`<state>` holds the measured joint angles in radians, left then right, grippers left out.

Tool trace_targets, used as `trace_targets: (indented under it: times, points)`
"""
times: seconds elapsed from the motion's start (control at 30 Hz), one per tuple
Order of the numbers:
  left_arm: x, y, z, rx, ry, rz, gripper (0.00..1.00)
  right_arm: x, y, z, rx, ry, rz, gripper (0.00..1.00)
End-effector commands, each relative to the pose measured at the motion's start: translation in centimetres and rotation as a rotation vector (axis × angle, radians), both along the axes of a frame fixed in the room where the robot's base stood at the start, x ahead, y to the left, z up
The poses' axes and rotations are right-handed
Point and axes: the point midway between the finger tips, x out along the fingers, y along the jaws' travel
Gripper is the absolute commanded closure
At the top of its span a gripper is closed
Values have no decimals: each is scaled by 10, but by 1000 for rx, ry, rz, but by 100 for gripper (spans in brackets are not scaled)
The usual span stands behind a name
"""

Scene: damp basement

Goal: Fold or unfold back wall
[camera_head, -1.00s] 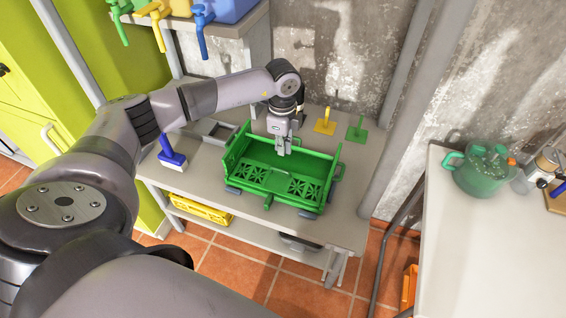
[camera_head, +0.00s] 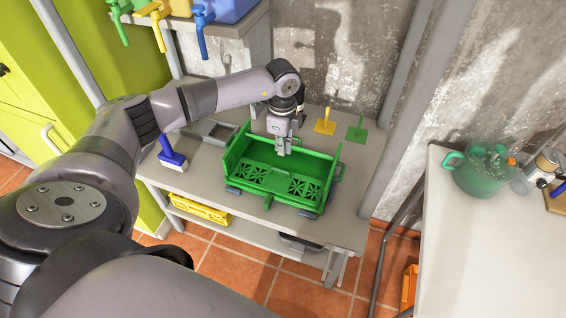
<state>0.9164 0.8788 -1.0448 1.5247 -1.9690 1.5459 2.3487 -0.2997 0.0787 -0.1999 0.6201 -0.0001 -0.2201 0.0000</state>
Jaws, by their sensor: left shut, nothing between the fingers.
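A green crate-like cart (camera_head: 237,168) with wheels stands on the grey table. Its floor has two lattice panels. The green back wall (camera_head: 312,164) stands up along the far side, with a green side wall at each end. My left gripper (camera_head: 283,152) points down at the middle of the back wall, its fingers shut with nothing between them. The fingertips overlap the wall's upper part in the picture; I cannot tell whether they touch it. The gripper hides a small part of the wall. My right gripper is not in view.
A blue-handled brush (camera_head: 171,152) and a grey tray (camera_head: 214,131) are left of the cart. Yellow (camera_head: 325,124) and green (camera_head: 357,132) upright-handled tools stand behind it. A yellow crate (camera_head: 200,208) is on the lower shelf. A green pot (camera_head: 482,172) stands on the right table.

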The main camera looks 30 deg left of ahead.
Motion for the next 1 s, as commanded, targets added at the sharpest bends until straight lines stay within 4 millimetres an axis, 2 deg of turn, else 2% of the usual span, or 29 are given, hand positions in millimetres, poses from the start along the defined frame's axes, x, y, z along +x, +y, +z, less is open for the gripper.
trace_targets:
  times: [0.27, 1.0]
  points:
    - [0, 0, -6, 0, 0, 0, 100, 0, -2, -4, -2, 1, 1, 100]
    - [0, 0, -50, 0, 1, 0, 100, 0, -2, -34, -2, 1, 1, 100]
